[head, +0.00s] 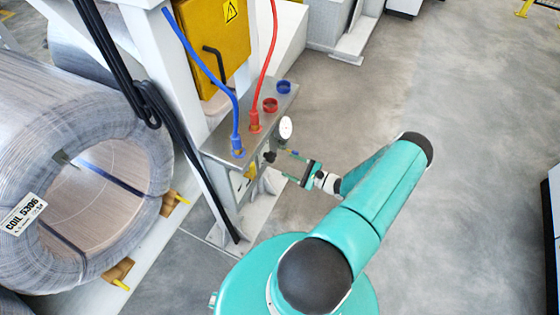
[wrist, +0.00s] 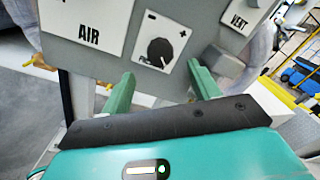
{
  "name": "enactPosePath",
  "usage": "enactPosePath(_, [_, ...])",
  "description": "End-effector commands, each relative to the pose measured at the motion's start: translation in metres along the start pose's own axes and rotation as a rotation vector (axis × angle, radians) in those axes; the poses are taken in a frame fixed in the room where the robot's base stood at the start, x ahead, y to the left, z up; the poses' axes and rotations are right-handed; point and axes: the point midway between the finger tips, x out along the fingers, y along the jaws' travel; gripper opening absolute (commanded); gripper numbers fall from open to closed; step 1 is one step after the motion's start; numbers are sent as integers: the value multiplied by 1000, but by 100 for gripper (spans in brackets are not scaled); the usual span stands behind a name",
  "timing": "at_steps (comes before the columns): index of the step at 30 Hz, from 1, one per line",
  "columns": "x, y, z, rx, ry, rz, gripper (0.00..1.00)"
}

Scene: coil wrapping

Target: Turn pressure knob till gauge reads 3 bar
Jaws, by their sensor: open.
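The black pressure knob (wrist: 159,52) sits on a white plate with minus and plus marks on the grey panel. In the head view a small dark knob (head: 270,157) shows on the front of the grey valve box. The round white gauge (head: 286,128) stands at the box's right end; its reading is too small to tell. My gripper (wrist: 159,74) is open and empty, its two green fingers pointing at the panel below and either side of the knob plate. In the head view my gripper (head: 285,166) is just right of the box front.
An AIR label (wrist: 88,32) and a VENT label (wrist: 240,17) flank the knob plate. Blue (head: 236,125) and red (head: 267,75) hoses plug into the box top. A wire coil (head: 60,160) lies left. Floor to the right is clear.

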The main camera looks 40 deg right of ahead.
Motion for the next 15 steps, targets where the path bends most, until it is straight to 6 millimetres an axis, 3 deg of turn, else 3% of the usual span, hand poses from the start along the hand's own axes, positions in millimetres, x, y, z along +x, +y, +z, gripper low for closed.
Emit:
enactPosePath(6, [-41,0,0,-2,0,0,61])
enactPosePath(15, [-54,0,0,-1,-2,0,61])
